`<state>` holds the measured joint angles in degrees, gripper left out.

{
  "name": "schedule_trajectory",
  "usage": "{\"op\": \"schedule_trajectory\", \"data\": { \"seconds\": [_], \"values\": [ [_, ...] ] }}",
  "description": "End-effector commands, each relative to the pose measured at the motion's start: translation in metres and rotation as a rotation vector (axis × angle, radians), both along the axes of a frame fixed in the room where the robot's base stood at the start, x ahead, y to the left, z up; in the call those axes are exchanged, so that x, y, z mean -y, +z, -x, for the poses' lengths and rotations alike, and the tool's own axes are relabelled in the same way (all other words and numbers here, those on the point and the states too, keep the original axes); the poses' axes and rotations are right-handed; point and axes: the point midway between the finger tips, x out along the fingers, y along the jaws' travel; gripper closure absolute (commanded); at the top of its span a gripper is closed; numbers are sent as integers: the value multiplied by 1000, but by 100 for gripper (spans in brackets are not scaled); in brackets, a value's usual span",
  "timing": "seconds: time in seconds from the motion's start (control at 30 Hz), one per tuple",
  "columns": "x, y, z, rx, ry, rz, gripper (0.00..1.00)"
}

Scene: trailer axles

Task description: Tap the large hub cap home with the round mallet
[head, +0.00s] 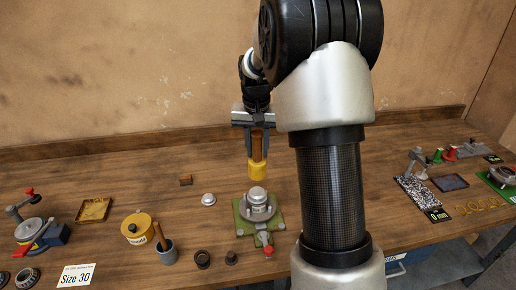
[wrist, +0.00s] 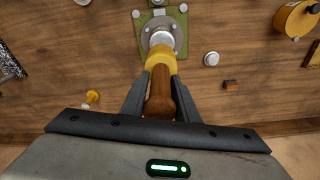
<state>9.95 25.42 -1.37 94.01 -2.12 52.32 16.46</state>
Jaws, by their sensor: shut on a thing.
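My gripper (head: 258,148) is shut on the wooden handle of the round mallet (head: 258,170), whose yellow head points down. The mallet also shows in the wrist view (wrist: 160,62), gripped between the two fingers (wrist: 160,90). Below the mallet head, a silver cap (head: 257,195) sits on the hub of a green-based fixture (head: 243,224). A visible gap separates head and cap in the head view. In the wrist view the yellow head partly overlaps the cap (wrist: 161,37). How deep the cap sits cannot be told. A smaller silver cap (head: 209,199) lies on the bench left of the fixture.
A yellow pot (head: 137,228) and a grey cup with a wooden handle (head: 166,252) stand left of the fixture. Dark rings (head: 202,259), a red-topped piece (head: 268,252) and a small wooden block (head: 185,180) are nearby.

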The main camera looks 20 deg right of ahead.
Motion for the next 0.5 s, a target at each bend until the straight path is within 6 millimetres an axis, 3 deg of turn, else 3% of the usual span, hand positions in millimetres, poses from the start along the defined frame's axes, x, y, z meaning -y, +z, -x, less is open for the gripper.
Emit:
{"op": "schedule_trajectory", "data": {
  "seconds": [0.17,0.5],
  "values": [
    [0,-1,-1,3,0,0,100],
    [0,-26,-1,2,0,0,100]
  ]
}}
